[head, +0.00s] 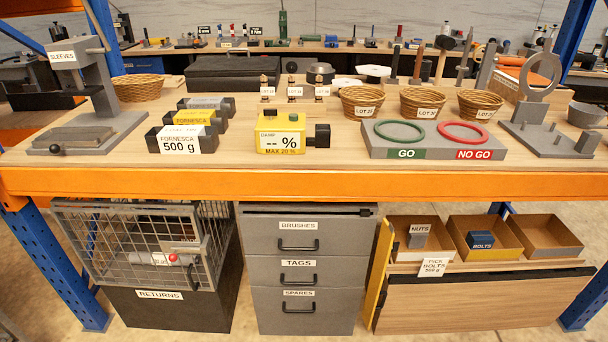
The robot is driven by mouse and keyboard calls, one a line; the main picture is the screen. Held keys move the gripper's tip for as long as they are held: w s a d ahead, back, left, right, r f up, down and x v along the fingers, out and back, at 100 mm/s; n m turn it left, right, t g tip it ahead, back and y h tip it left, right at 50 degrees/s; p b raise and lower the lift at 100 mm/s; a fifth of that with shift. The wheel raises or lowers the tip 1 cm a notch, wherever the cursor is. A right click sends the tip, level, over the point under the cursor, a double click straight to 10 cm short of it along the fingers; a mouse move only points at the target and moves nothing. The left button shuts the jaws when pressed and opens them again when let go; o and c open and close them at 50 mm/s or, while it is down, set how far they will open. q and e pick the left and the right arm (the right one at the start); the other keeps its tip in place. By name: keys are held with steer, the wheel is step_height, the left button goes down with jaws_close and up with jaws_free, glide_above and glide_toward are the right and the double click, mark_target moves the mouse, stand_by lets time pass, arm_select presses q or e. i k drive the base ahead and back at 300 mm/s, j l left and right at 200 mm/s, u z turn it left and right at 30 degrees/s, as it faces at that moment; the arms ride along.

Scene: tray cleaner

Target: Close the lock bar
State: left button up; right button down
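A grey drawer cabinet (307,269) stands under the bench, with drawers labelled BRUSHES, TAGS and SPARES, each with a dark handle. The drawers look shut. A long yellow bar (379,272) stands upright at the cabinet's right side, slightly tilted and swung clear of the drawer fronts. It looks like the lock bar, though no label on it shows. Its hinge cannot be made out. A small dark piece (367,211) sits at the cabinet's top right corner. Neither of my grippers is in view.
A wire cage (146,243) over a RETURNS bin (160,309) stands left of the cabinet. A wooden crate (480,303) with open trays above it stands close to the yellow bar's right. The orange bench edge (300,184) overhangs above. Blue posts (70,275) flank the sides.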

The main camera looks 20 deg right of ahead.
mark_target(386, 237)
steer(key=i+l+u, duration=0.15)
steer(key=l, duration=0.8)
steer(key=i+l+u, duration=0.15)
steer(key=l, duration=0.85)
steer(key=i+l+u, duration=0.15)
steer(key=l, duration=0.85)
steer(key=k, duration=0.05)
